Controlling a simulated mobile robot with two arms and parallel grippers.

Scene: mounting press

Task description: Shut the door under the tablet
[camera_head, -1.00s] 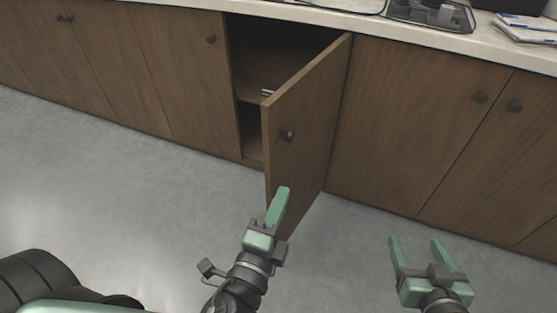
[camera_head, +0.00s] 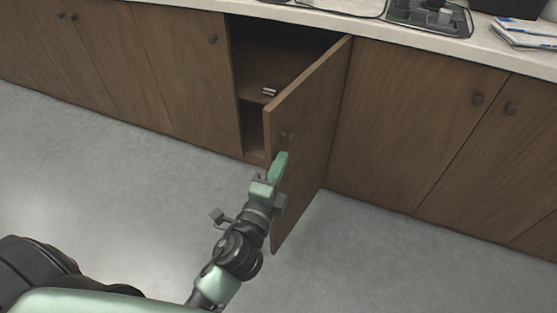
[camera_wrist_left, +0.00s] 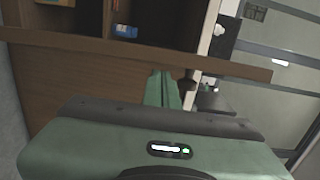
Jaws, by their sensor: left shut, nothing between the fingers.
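The brown wooden cabinet door (camera_head: 308,128) stands wide open, hinged on its right side and swung out over the floor. My right gripper is out of view. I cannot make out a tablet.
The open compartment (camera_head: 270,60) has a shelf with a small item (camera_head: 269,91) on it. Shut cabinet doors (camera_head: 420,120) flank it. The pale counter (camera_head: 400,32) above holds a tray with equipment (camera_head: 430,14) and papers (camera_head: 525,32). The grey floor (camera_head: 370,260) is clear.

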